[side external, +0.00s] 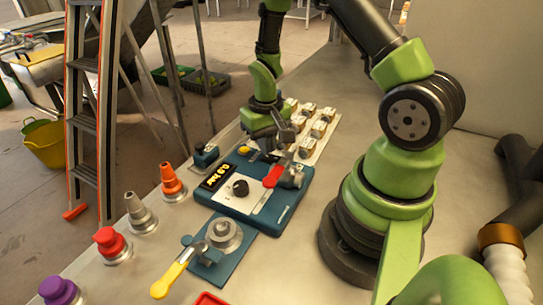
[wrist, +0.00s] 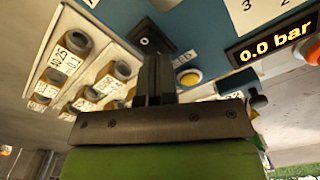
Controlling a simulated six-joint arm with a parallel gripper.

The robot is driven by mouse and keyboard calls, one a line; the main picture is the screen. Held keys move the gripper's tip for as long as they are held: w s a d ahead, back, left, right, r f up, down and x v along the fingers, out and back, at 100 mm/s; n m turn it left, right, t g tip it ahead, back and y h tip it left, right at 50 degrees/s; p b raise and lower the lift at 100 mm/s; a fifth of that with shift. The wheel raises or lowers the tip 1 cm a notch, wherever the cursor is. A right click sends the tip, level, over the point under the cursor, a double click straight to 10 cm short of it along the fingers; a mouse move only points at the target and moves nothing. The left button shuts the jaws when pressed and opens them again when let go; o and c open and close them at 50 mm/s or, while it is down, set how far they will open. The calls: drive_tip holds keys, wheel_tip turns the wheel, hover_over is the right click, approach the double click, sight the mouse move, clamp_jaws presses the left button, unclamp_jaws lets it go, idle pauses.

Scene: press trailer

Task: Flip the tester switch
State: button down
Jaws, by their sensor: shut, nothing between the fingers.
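The tester (side external: 232,203) is a blue box on the bench, with a black knob, a red-handled lever (side external: 273,176) and a yellow-lit display (side external: 215,177) reading 0.0 bar. In the wrist view, the tester's blue panel (wrist: 200,22) carries a black rocker switch (wrist: 146,41) with a white mark. My gripper (wrist: 156,60) is shut and empty, its fingertips close to the switch's lower edge; I cannot tell whether they touch. In the side view, my gripper (side external: 268,149) is over the tester's far end and hides the switch.
A yellow button (wrist: 190,77) sits just right of my fingers. A rack of labelled fittings (side external: 318,128) stands beyond the tester. A clamp fixture (side external: 222,237) with a yellow-handled lever (side external: 172,278) is at the near end. Coloured plugs (side external: 112,243) line the bench's left side.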

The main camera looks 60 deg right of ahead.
drive_tip(key=shift+r, duration=2.8)
drive_tip(key=shift+r, duration=0.25)
drive_tip(key=s+a+r+t, duration=0.2)
drive_tip(key=s+a+r, duration=0.1)
drive_tip(key=r, duration=0.3)
drive_tip(key=s+a+r+n+t+y, duration=0.1)
drive_tip(key=s+a+r+t, duration=0.1)
drive_tip(key=s+a+r, duration=0.2)
drive_tip(key=s+a+r+n+t+y, duration=0.1)
drive_tip(key=s+a+r+t, duration=0.2)
drive_tip(key=r, duration=0.7)
drive_tip(key=s+a, duration=0.1)
drive_tip(key=a, duration=0.1)
drive_tip(key=shift+s+a, duration=0.2)
drive_tip(key=shift+a, duration=0.1)
